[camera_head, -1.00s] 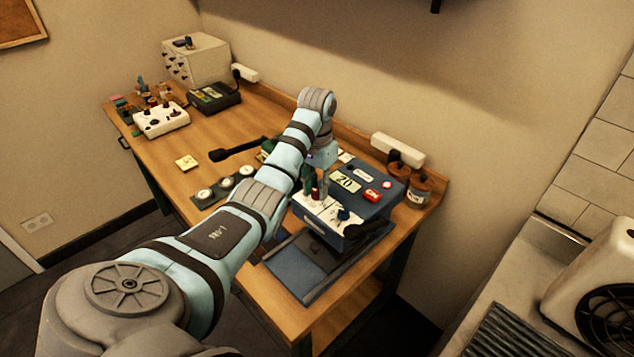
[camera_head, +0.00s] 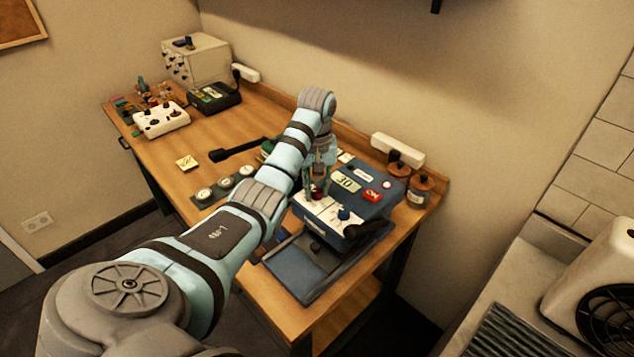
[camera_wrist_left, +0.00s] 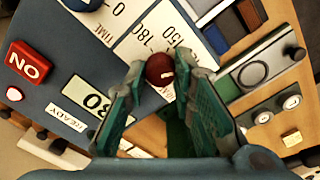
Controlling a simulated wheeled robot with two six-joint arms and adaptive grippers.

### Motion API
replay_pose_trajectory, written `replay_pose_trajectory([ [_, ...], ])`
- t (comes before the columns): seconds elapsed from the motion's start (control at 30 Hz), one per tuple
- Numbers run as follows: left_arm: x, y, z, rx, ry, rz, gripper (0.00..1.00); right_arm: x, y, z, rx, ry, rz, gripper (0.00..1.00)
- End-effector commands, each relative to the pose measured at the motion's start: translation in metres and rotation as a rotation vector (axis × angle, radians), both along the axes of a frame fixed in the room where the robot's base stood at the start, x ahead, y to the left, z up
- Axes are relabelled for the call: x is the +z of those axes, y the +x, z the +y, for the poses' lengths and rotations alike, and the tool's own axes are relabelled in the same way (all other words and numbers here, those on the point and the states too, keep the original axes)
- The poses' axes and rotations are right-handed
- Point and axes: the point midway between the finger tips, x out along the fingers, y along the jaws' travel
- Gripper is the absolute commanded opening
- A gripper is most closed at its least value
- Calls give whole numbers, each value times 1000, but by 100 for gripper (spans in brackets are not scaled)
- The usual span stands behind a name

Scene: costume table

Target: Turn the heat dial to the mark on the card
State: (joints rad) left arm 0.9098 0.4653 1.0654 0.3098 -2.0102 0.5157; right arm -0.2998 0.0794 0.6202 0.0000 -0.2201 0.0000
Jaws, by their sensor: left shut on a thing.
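The heat press (camera_head: 372,209) is a blue machine at the table's near right end, with a white scale panel on top. Its dark red dial (camera_wrist_left: 160,69) sits beside printed numbers, 150 and 180 among them. My left gripper (camera_head: 317,192) points down at the panel. In the left wrist view its green fingertips (camera_wrist_left: 158,80) are shut on the red dial from both sides. The fingers partly hide the dial and its pointer. A small yellow card (camera_head: 187,162) lies on the table to the left; its mark is too small to read. My right gripper is out of view.
A blue knob (camera_head: 343,214) stands close to the red dial. The display (camera_head: 346,182) reads 30, beside a red ON switch (camera_head: 372,195). Round gauges (camera_head: 225,184) lie left of the press, and brown-lidded jars (camera_head: 418,190) stand right of it.

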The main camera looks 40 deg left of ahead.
Motion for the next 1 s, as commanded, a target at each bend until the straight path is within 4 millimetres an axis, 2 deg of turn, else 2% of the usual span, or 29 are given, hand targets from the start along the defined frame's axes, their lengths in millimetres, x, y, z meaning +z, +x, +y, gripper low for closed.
replay_pose_trajectory([
  [0.53, 1, 1, 1, 31, 2, -5, 0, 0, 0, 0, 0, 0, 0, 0],
  [0.57, 1, 1, 1, 31, 2, -5, 26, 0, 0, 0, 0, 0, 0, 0],
  [0.67, 1, 1, 0, 30, 1, -4, 42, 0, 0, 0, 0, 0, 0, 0],
  [1.0, 0, 0, 0, 16, 0, -1, 44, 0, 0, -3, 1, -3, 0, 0],
])
